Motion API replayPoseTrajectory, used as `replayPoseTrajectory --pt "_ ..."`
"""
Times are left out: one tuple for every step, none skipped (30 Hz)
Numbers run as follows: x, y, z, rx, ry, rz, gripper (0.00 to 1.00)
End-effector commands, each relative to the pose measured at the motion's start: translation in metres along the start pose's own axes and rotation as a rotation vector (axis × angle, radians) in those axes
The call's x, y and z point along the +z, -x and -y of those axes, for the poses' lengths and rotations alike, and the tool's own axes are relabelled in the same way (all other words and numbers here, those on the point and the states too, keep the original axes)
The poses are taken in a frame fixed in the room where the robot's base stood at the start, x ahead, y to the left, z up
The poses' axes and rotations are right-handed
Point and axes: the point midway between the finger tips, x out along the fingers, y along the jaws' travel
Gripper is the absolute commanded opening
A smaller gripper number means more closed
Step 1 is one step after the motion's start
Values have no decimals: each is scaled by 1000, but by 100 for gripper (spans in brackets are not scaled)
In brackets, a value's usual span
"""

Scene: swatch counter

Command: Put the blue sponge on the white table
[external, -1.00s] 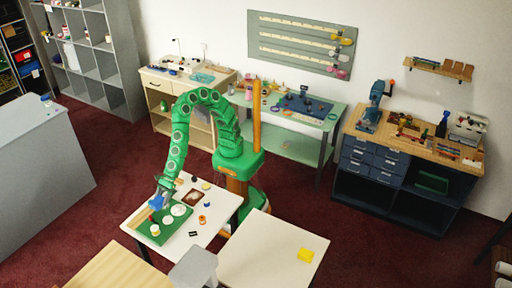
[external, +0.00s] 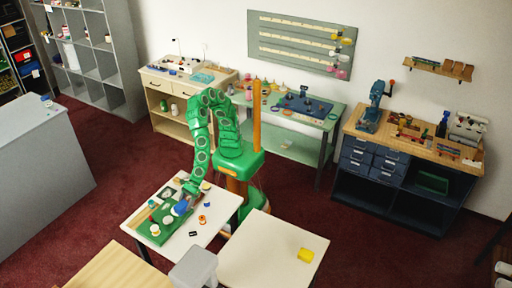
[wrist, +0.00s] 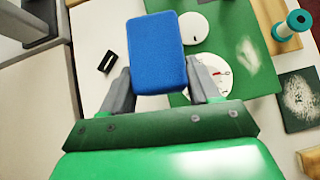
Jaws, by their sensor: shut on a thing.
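The blue sponge (wrist: 156,52) is between the two fingers of my gripper (wrist: 160,85), which is shut on it. In the external view the sponge (external: 181,208) shows as a small blue patch at the end of my gripper (external: 187,195), over the right part of a green mat (external: 150,233). The mat lies on a small white-topped table (external: 176,248). A second white-topped table (external: 262,252) stands to its right. I cannot tell exactly how high the sponge is above the mat.
On the small table are white discs (wrist: 193,27), a teal spool (wrist: 292,25), a small black item (wrist: 107,61) and a dark swatch (wrist: 298,95). A yellow block (external: 306,255) lies on the right table, otherwise largely clear. A grey box-like thing (external: 195,266) stands in front.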

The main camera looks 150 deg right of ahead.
Motion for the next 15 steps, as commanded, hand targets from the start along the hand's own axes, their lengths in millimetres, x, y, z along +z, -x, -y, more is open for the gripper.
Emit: replayPoseTrajectory --pt "-8 5 -10 -6 -1 0 28" --pt "-12 8 -15 -11 -6 0 28" --pt "-17 11 -21 -19 -13 -1 28" --pt "-21 14 -26 -23 -17 0 28" --pt "-25 17 -29 -29 -24 -1 28" --pt "-30 21 -35 -35 -31 -2 28" --pt "-34 24 -39 -41 -37 -2 28" --pt "-38 27 -43 -46 -42 0 28" --pt "-43 31 -47 -54 -50 0 28" --pt "-47 34 -50 -59 -57 1 28" --pt "-50 37 -53 -66 -63 1 28" --pt "-55 42 -57 -74 -71 2 28" --pt "-59 45 -60 -80 -76 3 28" --pt "-62 48 -63 -85 -83 3 28" --pt "-68 52 -66 -93 -91 3 28"
